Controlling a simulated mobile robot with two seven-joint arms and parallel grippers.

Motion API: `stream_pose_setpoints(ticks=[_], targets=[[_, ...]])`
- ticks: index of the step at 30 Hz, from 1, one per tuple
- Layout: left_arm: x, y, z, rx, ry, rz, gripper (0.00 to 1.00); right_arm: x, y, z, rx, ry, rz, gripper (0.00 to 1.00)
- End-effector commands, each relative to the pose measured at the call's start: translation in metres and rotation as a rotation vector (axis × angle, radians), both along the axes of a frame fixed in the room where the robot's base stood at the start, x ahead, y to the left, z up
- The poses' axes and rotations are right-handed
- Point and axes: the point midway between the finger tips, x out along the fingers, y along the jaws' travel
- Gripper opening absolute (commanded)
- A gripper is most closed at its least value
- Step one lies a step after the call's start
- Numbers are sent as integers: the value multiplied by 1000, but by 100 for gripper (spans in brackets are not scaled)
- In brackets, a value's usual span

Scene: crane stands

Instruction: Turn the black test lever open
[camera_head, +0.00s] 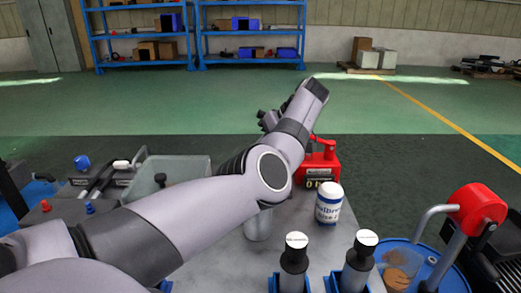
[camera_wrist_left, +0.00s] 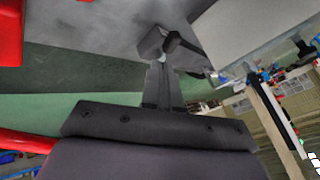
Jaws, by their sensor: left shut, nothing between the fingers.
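In the left wrist view, my left gripper (camera_wrist_left: 155,48) is shut, with its fingers together and nothing between them. A dark bar (camera_wrist_left: 186,46) lies right beside the fingertips. It may be the black test lever, but I cannot tell whether it touches them. In the head view, my left arm crosses the bench from lower left, and its fingertips are hidden. A small black knob (camera_head: 160,180) shows at the clear tray on the left of the bench. I cannot tell whether it belongs to the lever. My right gripper is in neither view.
The grey bench holds a clear tray (camera_head: 185,166), a red device with a digit display (camera_head: 318,164), a white jar (camera_head: 329,204) and two black, white-topped cylinders (camera_head: 293,262) (camera_head: 360,258). A red-headed fixture (camera_head: 478,208) stands at right. Open green floor lies behind.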

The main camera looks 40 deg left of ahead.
Motion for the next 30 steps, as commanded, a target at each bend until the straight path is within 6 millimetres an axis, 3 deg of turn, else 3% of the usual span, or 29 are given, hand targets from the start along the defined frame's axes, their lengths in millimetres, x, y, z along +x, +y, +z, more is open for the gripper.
stream_pose_setpoints(ticks=[6, 12, 26, 30], targets=[[-11, 23, -35, -2, 3, 1, 0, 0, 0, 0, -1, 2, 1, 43], [-17, 38, -55, -1, 3, 0, 0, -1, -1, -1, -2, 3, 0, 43], [-19, 43, -62, -1, 1, -1, 0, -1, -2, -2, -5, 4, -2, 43], [-20, 43, -60, -1, 4, -18, 0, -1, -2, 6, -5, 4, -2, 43]])
